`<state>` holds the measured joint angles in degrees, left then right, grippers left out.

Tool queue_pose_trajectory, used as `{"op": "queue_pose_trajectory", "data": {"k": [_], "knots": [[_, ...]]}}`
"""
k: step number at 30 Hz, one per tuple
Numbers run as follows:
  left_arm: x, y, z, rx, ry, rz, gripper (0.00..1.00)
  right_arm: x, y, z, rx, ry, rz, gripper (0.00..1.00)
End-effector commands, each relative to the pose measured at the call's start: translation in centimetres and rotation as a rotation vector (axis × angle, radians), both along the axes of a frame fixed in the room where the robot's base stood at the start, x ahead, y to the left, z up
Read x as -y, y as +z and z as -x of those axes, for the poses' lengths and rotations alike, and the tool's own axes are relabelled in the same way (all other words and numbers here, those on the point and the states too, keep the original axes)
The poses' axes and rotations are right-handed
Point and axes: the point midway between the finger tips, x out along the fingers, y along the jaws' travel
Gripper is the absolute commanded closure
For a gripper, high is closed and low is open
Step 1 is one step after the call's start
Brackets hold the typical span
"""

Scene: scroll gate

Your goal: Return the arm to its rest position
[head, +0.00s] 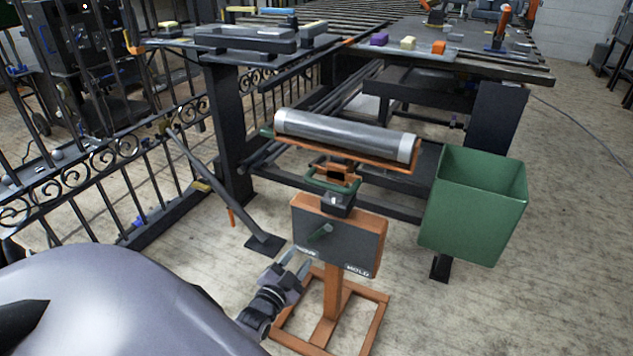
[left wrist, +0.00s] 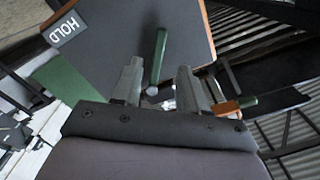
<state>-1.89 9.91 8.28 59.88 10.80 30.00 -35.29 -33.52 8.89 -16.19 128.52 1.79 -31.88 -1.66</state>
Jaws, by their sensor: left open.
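My left gripper (head: 289,270) is at the lower middle of the head view, in front of a dark grey box with an orange rim on an orange stand. In the left wrist view its two fingers (left wrist: 160,90) are apart with nothing held between them. A green lever (head: 320,233) sticks out from the box face. In the left wrist view the lever (left wrist: 158,55) lies just beyond the fingertips, and I cannot tell whether they touch it. A "HOLD" label (head: 358,270) is at the box's lower right corner. My right gripper does not show.
A silver roller (head: 345,135) lies in an orange cradle above the box. A green bin (head: 475,205) stands at right. A scrolled black fence (head: 110,165) runs along the left. Work tables (head: 455,70) with coloured blocks stand behind. Floor is clear at lower right.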

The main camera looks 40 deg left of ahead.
Motion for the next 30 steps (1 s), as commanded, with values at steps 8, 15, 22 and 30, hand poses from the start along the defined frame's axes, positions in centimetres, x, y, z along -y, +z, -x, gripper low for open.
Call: {"op": "queue_pose_trajectory", "data": {"k": [8, 15, 22, 30], "knots": [[0.1, 0.0, 0.0, -0.001, -0.004, 0.002, 0.57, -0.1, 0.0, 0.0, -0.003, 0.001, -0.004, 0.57], [4.7, 0.7, 0.5, -0.067, -0.109, 0.09, 0.57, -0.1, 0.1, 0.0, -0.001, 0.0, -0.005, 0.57], [13.0, 2.5, 3.2, -0.201, -0.253, 0.254, 0.57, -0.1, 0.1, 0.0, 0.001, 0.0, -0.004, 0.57], [21.6, 6.3, 8.4, -0.364, -0.36, 0.453, 0.57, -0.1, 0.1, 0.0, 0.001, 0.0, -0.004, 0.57]]}}
